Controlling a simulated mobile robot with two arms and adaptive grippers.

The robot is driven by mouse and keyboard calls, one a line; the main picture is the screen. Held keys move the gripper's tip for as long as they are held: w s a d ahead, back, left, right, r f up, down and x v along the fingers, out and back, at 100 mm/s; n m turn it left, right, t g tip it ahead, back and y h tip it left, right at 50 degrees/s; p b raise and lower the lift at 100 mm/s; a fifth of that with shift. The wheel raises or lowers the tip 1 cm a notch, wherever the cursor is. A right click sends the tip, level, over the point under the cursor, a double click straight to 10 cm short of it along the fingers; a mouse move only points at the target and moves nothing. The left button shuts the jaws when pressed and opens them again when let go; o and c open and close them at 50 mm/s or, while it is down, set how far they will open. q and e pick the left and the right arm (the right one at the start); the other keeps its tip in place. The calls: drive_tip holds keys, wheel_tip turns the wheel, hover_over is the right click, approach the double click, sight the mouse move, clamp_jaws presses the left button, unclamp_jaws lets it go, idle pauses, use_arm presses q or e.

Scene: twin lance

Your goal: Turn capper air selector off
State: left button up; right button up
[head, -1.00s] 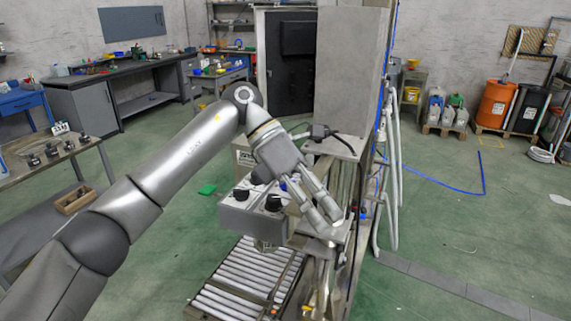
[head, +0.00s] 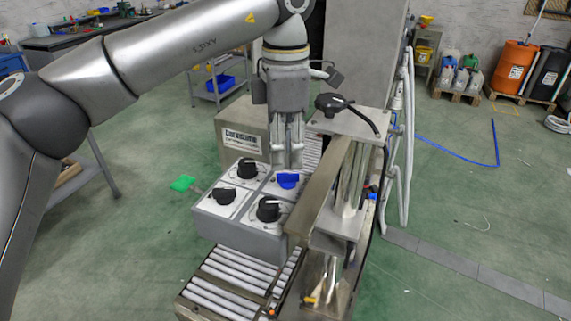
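A grey selector box (head: 240,238) carries three black knobs, at back left (head: 247,168), front left (head: 224,194) and front right (head: 268,209), plus a blue knob (head: 288,181) at back right. The labels are too small to read, so I cannot tell which is the capper air selector. My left gripper (head: 287,163) points down just behind and above the blue knob. Its two fingers are apart with a narrow gap and nothing seen between them. I cannot tell whether the tips touch the panel. My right gripper is out of view.
A metal post and bracket (head: 352,180) stand close to the right of the box, with a black cabled fitting (head: 333,104) on top. A roller conveyor (head: 228,284) runs below. A labelled beige box (head: 240,138) is behind. Open green floor lies left.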

sight(285, 174)
use_arm(q)
wheel_tip(285, 174, down, 4)
drive_tip(key=shift+w+f+p, duration=0.15)
drive_tip(key=shift+f+p, duration=0.05)
drive_tip(key=shift+p, duration=0.1)
drive_tip(key=shift+f, duration=0.1)
clamp_jaws()
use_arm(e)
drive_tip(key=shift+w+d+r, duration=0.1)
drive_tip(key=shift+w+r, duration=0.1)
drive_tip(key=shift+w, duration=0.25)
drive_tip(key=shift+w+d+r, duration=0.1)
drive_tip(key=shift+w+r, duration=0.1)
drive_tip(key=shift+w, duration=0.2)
